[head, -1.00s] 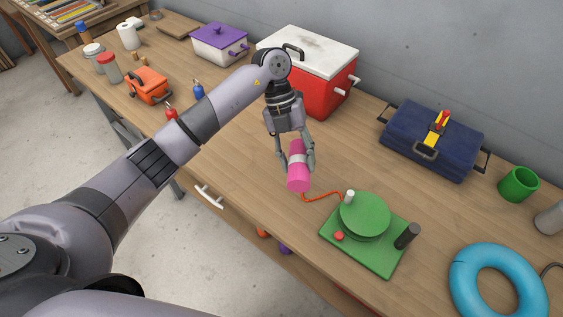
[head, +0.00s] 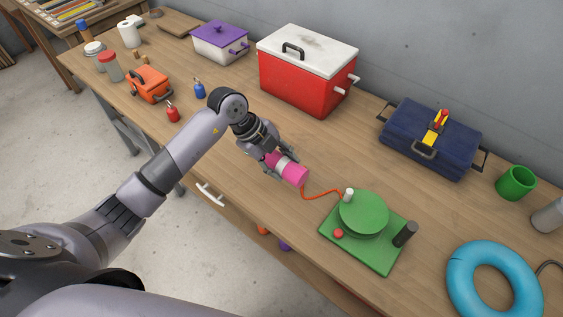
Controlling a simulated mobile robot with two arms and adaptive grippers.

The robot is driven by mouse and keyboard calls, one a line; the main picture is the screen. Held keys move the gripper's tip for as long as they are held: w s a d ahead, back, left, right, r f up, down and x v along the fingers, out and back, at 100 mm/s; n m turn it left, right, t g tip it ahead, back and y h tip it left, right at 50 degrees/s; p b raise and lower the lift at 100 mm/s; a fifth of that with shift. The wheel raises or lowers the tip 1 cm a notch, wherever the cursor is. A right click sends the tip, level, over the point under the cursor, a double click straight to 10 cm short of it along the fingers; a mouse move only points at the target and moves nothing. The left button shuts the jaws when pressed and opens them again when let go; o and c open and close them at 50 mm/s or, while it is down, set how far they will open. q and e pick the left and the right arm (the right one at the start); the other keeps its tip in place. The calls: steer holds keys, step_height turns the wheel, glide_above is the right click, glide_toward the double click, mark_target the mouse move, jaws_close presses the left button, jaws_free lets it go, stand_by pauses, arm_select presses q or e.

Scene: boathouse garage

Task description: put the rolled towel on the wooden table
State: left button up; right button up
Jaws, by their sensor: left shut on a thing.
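The rolled towel (head: 295,173) is a pink roll with a pale band around its middle. My left gripper (head: 281,164) is shut on it near the band, and its fingers hide part of the roll. The towel lies tilted in the picture, its free end pointing to the lower right. It is over the front part of the wooden table (head: 225,150); I cannot tell whether it touches the top. My right gripper is not in view.
A green device (head: 364,212) with a red cord is close to the towel's right. A red cooler (head: 305,85) and a blue toolbox (head: 432,140) stand behind. A blue ring (head: 465,285) lies at front right. Bare tabletop lies between towel and cooler.

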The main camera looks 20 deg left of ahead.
arm_select(q)
steer(key=shift+f+b, duration=1.3)
steer(key=shift+f, duration=1.15)
steer(key=shift+f+b, duration=0.4)
steer(key=shift+f, duration=0.3)
steer(key=shift+f, duration=0.3)
